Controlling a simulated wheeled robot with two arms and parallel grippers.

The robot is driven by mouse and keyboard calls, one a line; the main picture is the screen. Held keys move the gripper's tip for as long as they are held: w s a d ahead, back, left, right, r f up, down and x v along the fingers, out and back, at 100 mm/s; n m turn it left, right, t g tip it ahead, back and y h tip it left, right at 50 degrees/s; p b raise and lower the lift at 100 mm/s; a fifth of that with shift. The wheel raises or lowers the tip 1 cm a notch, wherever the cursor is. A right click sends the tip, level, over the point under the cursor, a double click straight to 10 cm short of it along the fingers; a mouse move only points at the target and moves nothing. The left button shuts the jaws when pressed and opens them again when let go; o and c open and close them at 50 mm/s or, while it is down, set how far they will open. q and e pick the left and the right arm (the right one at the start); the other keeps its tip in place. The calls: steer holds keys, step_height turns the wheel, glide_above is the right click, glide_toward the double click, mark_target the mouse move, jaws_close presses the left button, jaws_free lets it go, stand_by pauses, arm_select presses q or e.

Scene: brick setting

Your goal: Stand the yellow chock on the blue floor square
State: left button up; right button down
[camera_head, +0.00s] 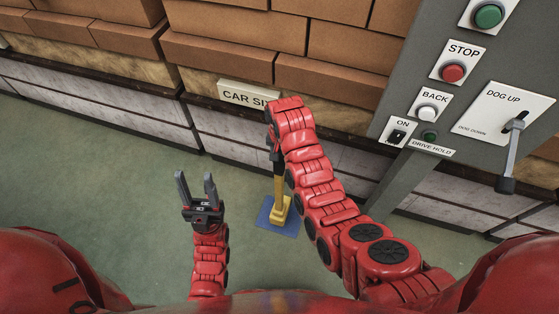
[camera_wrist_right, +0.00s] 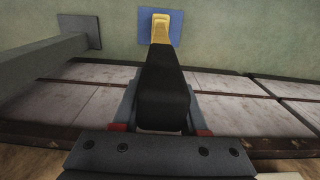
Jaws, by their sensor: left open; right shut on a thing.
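The yellow chock (camera_head: 280,206) has a wide foot and an upright stem with a dark handle above it. My right gripper (camera_head: 273,150) is shut on the dark handle (camera_wrist_right: 163,92). The chock's foot appears over the blue floor square (camera_head: 264,219); I cannot tell whether it touches. In the right wrist view the yellow foot (camera_wrist_right: 160,30) shows beyond the handle, with the blue square (camera_wrist_right: 176,24) around it. My left gripper (camera_head: 196,190) is open and empty, left of the square.
A grey control panel (camera_head: 440,110) with buttons and a lever (camera_head: 512,150) stands at the right on a post (camera_head: 405,180). A pallet-like car stacked with bricks (camera_head: 230,55) runs along the back. The green floor (camera_head: 110,180) at the left is clear.

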steer(key=shift+w+f, duration=0.1)
steer(key=shift+f, duration=1.6)
steer(key=shift+c, duration=2.2)
jaws_free()
step_height(320, 180, up, 6)
steer(key=shift+f, duration=0.25)
step_height(320, 180, up, 6)
steer(key=p, duration=0.4)
steer(key=shift+r+p, duration=0.35)
steer(key=shift+r, duration=0.05)
